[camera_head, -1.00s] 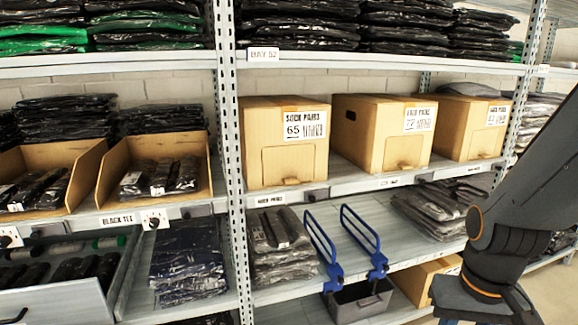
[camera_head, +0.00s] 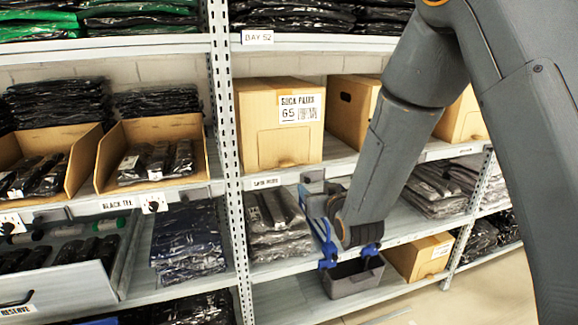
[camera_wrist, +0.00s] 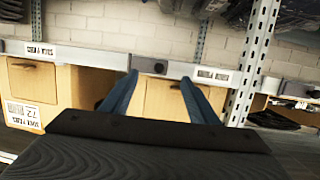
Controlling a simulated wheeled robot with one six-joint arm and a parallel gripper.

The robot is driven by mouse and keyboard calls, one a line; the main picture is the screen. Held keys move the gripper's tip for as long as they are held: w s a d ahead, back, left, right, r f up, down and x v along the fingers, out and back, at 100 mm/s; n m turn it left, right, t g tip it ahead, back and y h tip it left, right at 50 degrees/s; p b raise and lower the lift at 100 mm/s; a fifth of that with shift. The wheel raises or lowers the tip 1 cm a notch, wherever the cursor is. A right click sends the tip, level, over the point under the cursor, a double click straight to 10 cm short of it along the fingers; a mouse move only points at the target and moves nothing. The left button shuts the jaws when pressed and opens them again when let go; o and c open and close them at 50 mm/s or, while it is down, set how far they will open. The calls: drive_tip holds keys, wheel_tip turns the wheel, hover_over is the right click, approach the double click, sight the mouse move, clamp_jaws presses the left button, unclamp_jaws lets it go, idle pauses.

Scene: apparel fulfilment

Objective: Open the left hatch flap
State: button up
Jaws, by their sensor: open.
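The left hatch flap (camera_head: 284,148) is a cut panel low on the front of the cardboard box marked 65 (camera_head: 252,115). It looks closed, flush with the box front. My gripper (camera_head: 313,180) is in front of the shelf edge, low and right of the flap. In the wrist view, which looks upside down, my gripper (camera_wrist: 160,85) is open, with two blue fingers apart and nothing between them. The flap (camera_wrist: 172,98) shows beyond and between the fingers. I cannot tell the exact distance from fingertips to flap.
The box marked 72 (camera_head: 352,110) stands to the right, partly behind my arm. An upright post (camera_head: 222,150) stands left of box 65. The shelf edge (camera_head: 345,165) runs below the boxes. A grey tote (camera_head: 352,280) and blue brackets (camera_head: 328,250) are lower down.

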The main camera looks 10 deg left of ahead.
drive_tip(key=t+y, duration=0.1)
drive_tip(key=y, duration=0.1)
approach(288, 166)
drive_tip(key=w, duration=0.1)
drive_tip(key=shift+n+t, duration=0.3)
drive_tip(key=shift+n, duration=0.1)
drive_tip(key=x, duration=0.2)
drive_tip(key=p+x, duration=0.1)
drive_tip(key=x, duration=0.2)
drive_tip(key=p+x, duration=0.1)
drive_tip(key=x, duration=0.2)
drive_tip(key=shift+a+f, duration=0.25)
drive_tip(key=shift+a, duration=0.05)
drive_tip(key=shift+c, duration=0.2)
clamp_jaws()
drive_tip(key=shift+d, duration=0.1)
